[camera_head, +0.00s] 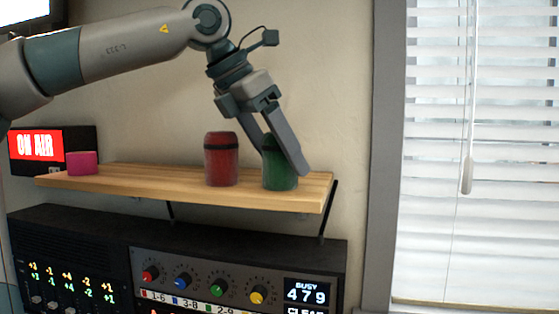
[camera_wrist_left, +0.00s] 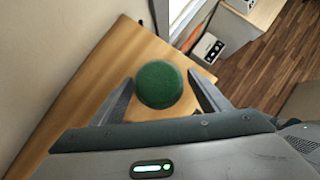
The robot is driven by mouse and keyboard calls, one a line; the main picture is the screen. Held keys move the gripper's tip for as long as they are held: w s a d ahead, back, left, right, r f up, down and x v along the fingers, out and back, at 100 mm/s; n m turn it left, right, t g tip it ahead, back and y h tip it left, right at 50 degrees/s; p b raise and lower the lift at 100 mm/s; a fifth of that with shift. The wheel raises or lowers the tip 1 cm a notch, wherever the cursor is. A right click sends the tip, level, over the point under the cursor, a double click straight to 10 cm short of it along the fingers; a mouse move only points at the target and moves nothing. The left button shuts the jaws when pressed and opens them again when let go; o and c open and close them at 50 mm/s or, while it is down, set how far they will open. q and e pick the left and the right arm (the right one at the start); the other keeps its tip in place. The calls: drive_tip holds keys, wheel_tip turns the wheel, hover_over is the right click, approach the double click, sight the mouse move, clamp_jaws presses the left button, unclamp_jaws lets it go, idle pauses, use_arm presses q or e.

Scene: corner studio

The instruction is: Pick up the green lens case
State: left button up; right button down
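The green lens case (camera_head: 278,180) stands upright near the right end of the wooden shelf. My left gripper (camera_head: 284,158) reaches down over it, with one finger crossing in front of the case and the other at its left side. In the left wrist view, the round green top of the case (camera_wrist_left: 159,84) lies between the two spread fingers of my left gripper (camera_wrist_left: 162,92). Gaps show on both sides there, so the fingers look open around it. My right gripper is in neither view.
The wooden shelf (camera_head: 135,180) also holds a red case (camera_head: 221,160) just left of the green one and a pink container (camera_head: 83,163) at the far left. A lit ON AIR sign (camera_head: 36,147) is behind. An audio console (camera_head: 190,258) stands below, and window blinds (camera_head: 430,150) are at right.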

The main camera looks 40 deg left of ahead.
use_arm(q)
drive_tip(key=c, duration=1.3)
drive_tip(key=shift+r, duration=0.1)
drive_tip(key=shift+r+b, duration=0.55)
drive_tip(key=shift+r, duration=0.25)
wheel_tip(320, 180, up, 2)
drive_tip(key=shift+r+b, duration=0.1)
drive_tip(key=shift+b, duration=0.4)
drive_tip(key=s+d+r+b, duration=0.1)
drive_tip(key=d+r, duration=0.1)
drive_tip(key=d, duration=0.1)
drive_tip(key=s+d+r, duration=0.1)
drive_tip(key=d+r, duration=0.1)
drive_tip(key=d, duration=0.2)
drive_tip(key=s+d+r+b, duration=0.1)
drive_tip(key=d+r, duration=0.2)
drive_tip(key=d, duration=0.1)
drive_tip(key=shift+b, duration=0.35)
drive_tip(key=shift+s+d, duration=0.1)
